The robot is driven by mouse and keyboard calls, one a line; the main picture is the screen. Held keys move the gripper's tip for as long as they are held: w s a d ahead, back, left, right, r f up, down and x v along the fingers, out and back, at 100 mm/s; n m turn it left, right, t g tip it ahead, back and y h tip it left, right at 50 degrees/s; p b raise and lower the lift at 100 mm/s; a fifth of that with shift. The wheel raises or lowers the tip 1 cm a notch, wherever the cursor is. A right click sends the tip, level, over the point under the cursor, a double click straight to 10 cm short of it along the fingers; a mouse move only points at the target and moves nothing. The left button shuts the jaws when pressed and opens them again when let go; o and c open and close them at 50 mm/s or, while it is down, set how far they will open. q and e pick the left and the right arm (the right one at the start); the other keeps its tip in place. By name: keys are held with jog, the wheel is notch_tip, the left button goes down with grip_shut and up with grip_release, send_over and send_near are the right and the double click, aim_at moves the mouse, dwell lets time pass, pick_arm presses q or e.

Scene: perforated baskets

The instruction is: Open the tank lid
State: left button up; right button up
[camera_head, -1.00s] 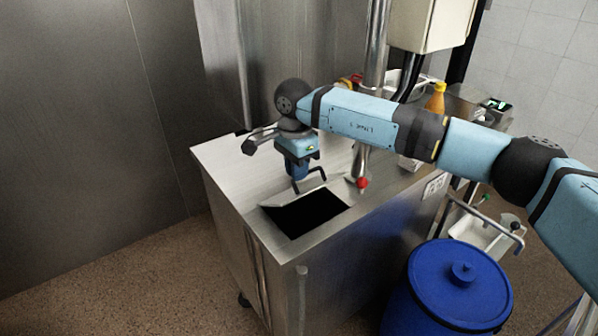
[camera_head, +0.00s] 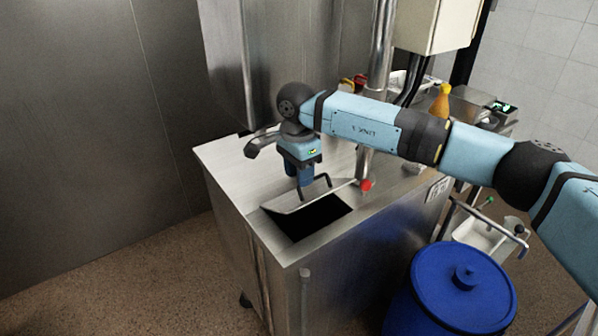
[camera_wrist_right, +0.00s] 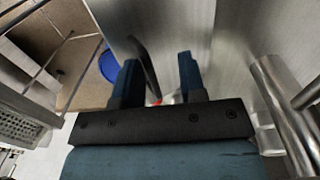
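The tank (camera_head: 237,183) is a steel cabinet with a dark rectangular opening (camera_head: 318,220) in its top. Its metal lid (camera_head: 300,201) is tilted up along the far side of the opening, partly open. A dark bent handle (camera_head: 318,187) stands on the lid. My right gripper (camera_head: 304,183) points down at this handle. In the right wrist view, the handle (camera_wrist_right: 145,65) passes between my two parted fingers (camera_wrist_right: 158,78), close to the left one, with a gap to the right one. My left gripper is out of view.
A red knob (camera_head: 366,185) and a vertical steel pipe (camera_head: 380,60) stand right of the lid. A blue lidded barrel (camera_head: 455,300) is on the floor at the front right. A yellow bottle (camera_head: 441,102) stands behind my right arm. The floor at the left is clear.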

jog(key=shift+r, duration=0.1)
notch_tip(320, 180, up, 14)
jog(key=b, duration=0.1)
jog(key=shift+w+a+f, duration=0.2)
jog(key=shift+w+a, duration=0.05)
dwell(0.4)
